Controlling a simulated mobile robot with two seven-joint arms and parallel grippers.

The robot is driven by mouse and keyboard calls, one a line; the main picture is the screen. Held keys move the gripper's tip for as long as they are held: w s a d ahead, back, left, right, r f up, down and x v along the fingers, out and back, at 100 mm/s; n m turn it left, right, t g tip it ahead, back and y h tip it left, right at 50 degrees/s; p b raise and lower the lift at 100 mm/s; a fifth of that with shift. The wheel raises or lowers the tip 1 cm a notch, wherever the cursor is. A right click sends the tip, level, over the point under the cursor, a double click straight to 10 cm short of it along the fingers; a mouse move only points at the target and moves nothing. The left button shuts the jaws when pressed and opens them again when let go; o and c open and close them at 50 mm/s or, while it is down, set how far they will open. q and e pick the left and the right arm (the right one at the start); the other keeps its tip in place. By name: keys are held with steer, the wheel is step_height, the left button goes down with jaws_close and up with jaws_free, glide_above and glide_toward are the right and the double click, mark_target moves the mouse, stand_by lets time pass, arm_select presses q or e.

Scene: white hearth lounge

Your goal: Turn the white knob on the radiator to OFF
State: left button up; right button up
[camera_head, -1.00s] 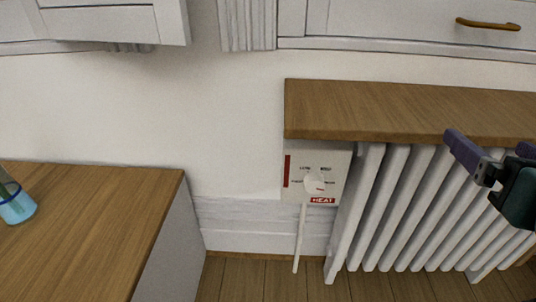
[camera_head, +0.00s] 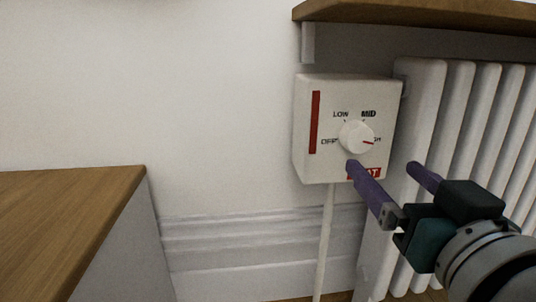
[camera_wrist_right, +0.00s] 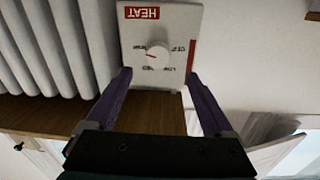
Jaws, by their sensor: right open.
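The white knob (camera_head: 356,138) sits on the front of a white control box (camera_head: 310,165) beside the radiator (camera_head: 424,120). Its red pointer mark points right, toward the HIGH label. OFF is printed to its left, LOW and MID above. My right gripper (camera_head: 382,165) is open and empty, its purple fingers in front of the box's lower right, below the knob. One finger hides part of the red HEAT label. In the right wrist view the knob (camera_wrist_right: 158,56) lies ahead, between and beyond the two fingers (camera_wrist_right: 159,78), apart from them. My left gripper is not in view.
A wooden shelf (camera_head: 430,14) overhangs the box and radiator. A white pipe (camera_head: 325,240) runs down from the box. A wooden-topped cabinet (camera_head: 60,220) stands at the left. The wall (camera_head: 200,100) left of the box is clear.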

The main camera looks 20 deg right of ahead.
mark_target(360, 142)
steer(key=x, duration=0.9)
steer(key=shift+d+r, duration=0.1)
steer(key=shift+d, duration=0.1)
steer(key=c, duration=1.4)
